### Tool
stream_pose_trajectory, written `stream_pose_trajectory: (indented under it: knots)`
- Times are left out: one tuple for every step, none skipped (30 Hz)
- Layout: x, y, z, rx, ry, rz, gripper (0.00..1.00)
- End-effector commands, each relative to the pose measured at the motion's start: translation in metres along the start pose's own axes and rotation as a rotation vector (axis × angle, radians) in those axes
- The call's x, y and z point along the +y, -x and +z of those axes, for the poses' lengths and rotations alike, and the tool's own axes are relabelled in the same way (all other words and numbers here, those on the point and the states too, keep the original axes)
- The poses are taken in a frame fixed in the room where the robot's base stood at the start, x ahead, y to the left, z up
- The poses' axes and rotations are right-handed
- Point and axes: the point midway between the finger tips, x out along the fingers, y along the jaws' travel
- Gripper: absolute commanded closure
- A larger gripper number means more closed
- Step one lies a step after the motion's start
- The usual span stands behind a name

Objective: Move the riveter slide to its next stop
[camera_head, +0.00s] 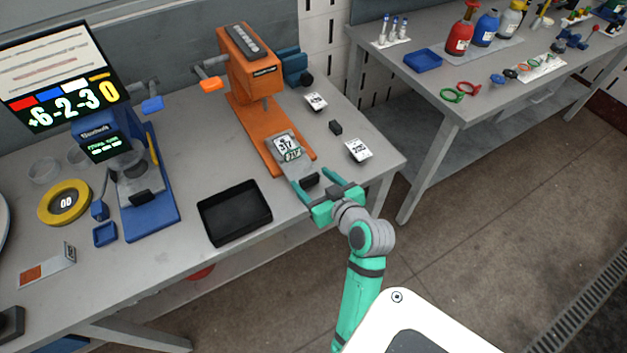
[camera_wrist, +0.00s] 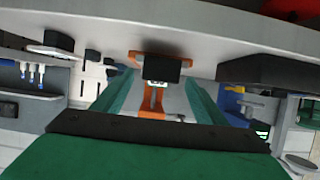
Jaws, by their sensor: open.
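The orange riveter (camera_head: 250,75) stands on the grey table. Its grey slide (camera_head: 295,168) reaches out from the orange base toward the front edge. A white card-like piece with a small green part (camera_head: 289,148) sits on the slide. The slide's black handle (camera_head: 310,180) is at its near end. My gripper (camera_head: 311,176) is open, with one green finger on each side of the handle. In the wrist view the handle (camera_wrist: 161,67) lies between the two spread fingers, with gaps on both sides. I cannot tell whether the fingers' height matches the handle.
A black tray (camera_head: 234,212) lies left of the slide. White cards (camera_head: 358,150) and a small black block (camera_head: 336,127) lie to its right. A blue machine (camera_head: 150,185) stands farther left. A second table (camera_head: 480,85) with bottles stands at the right.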

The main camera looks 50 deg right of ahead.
Motion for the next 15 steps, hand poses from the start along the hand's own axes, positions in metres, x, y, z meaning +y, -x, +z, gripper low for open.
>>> stream_pose_trajectory:
  knots:
    - [0.000,0.000,0.000,0.000,0.000,0.000,0.34]
    - [0.000,0.001,0.000,0.001,0.000,0.000,0.34]
    - [0.000,0.003,0.000,0.001,0.000,0.000,0.34]
    - [0.000,0.005,-0.001,0.001,0.000,0.001,0.34]
    - [0.000,0.007,-0.001,0.002,0.000,0.001,0.34]
    - [0.000,0.012,0.000,0.002,0.000,0.001,0.34]
    - [0.000,0.016,0.000,0.001,0.000,0.001,0.34]
    - [0.000,0.021,0.000,0.001,0.000,0.001,0.34]
    - [0.000,0.028,0.000,0.000,0.000,0.002,0.34]
    - [0.001,0.033,0.000,0.001,0.000,0.002,0.34]
    - [0.000,0.039,0.000,0.002,0.000,0.002,0.34]
    - [0.001,0.047,0.000,0.000,0.000,0.002,0.34]
    - [0.001,0.053,0.000,0.001,0.000,0.003,0.34]
    - [0.000,0.059,0.000,0.000,0.000,0.002,0.34]
    - [0.001,0.066,0.000,0.000,0.000,0.003,0.34]
